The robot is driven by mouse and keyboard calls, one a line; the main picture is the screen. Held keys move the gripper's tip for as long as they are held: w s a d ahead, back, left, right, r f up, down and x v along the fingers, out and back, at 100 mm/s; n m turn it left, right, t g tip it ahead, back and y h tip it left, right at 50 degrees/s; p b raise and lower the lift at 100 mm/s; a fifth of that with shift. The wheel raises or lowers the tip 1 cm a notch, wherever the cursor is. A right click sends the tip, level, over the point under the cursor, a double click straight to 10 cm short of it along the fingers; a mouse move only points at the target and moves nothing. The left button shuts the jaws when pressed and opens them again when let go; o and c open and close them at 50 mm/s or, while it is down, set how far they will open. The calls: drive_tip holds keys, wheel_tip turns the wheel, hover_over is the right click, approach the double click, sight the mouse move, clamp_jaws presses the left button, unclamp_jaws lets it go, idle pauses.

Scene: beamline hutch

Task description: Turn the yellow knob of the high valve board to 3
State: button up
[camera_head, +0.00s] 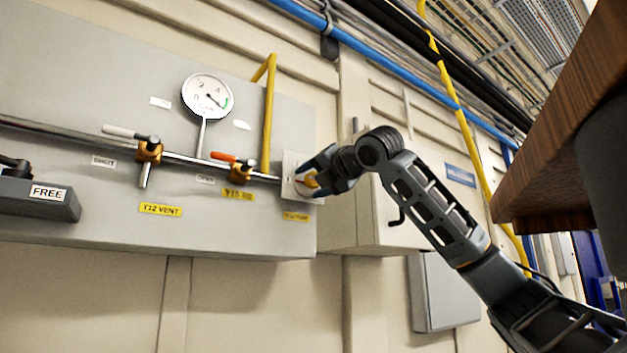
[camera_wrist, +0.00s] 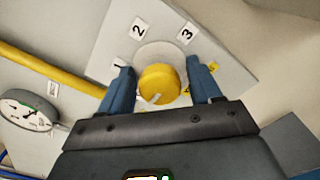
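The yellow knob (camera_wrist: 160,83) sits on a pale round dial on a grey plate (camera_wrist: 103,67) in the wrist view. A short white mark shows on its lower left. White labels 1 (camera_wrist: 120,64), 2 (camera_wrist: 138,29) and 3 (camera_wrist: 186,34) stand around the upper dial. My gripper (camera_wrist: 161,72) has one blue finger on each side of the knob, with a narrow gap on both sides. In the head view my gripper (camera_head: 314,175) is at the knob (camera_head: 311,182), on the right end of the valve board (camera_head: 235,75); its fingers partly cover the knob there.
A round gauge (camera_head: 207,96) stands on the board. Two brass valves with lever handles (camera_head: 149,151) (camera_head: 239,172) sit on a metal pipe to the left. A yellow pipe (camera_head: 268,115) runs close to the knob plate. A wooden edge (camera_head: 560,140) hangs at right.

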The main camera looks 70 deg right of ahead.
drive_tip(key=c, duration=0.9)
